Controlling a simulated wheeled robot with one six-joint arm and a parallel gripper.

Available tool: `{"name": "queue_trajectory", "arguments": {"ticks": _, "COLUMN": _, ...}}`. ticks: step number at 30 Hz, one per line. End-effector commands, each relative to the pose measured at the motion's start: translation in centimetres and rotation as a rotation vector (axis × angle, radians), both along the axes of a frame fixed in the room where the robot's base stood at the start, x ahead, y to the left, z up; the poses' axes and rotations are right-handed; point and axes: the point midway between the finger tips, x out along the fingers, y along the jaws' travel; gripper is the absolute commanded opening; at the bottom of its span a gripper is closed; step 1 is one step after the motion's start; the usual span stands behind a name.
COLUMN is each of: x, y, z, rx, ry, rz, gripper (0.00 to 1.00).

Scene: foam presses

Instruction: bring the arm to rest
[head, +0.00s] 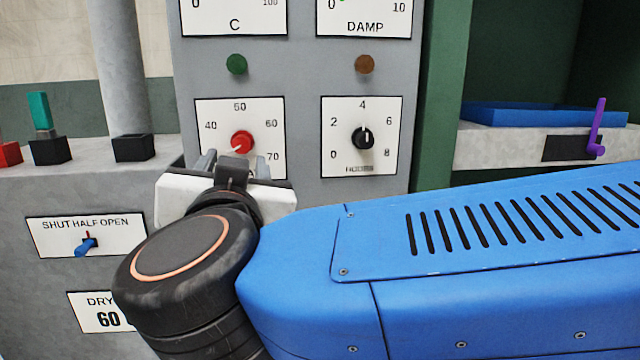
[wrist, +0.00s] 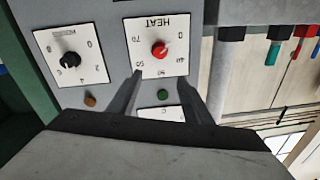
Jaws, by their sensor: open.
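My gripper (head: 234,160) is in front of the grey panel (head: 300,75), just below the red knob (head: 242,143) in the head view. In the wrist view, which is turned upside down, my gripper (wrist: 161,71) has its two fingers apart with nothing between them. The red knob (wrist: 159,49) of the HEAT dial lies beyond the fingertips and appears clear of them. My blue arm link crosses the head view from the right and hides the lower panel.
A black-knobbed dial (head: 362,138) sits to the right, below green (head: 236,64) and brown (head: 364,64) buttons. At left are a teal lever (head: 40,112) and a SHUT HALF OPEN switch (head: 87,243). At right are a blue tray (head: 540,114) and a purple lever (head: 598,130).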

Motion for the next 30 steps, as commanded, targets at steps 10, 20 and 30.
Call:
{"name": "queue_trajectory", "arguments": {"ticks": 10, "x": 6.1, "y": -3.2, "z": 1.2, "rx": 0.050, "ry": -0.063, "rz": 0.156, "gripper": 0.45}}
{"name": "queue_trajectory", "arguments": {"ticks": 20, "x": 9.0, "y": -7.5, "z": -1.1, "rx": -0.004, "ry": -0.035, "rz": 0.287, "gripper": 0.45}}
{"name": "queue_trajectory", "arguments": {"ticks": 30, "x": 10.0, "y": -13.5, "z": -7.2, "rx": -0.123, "ry": 0.107, "rz": 0.356, "gripper": 0.45}}
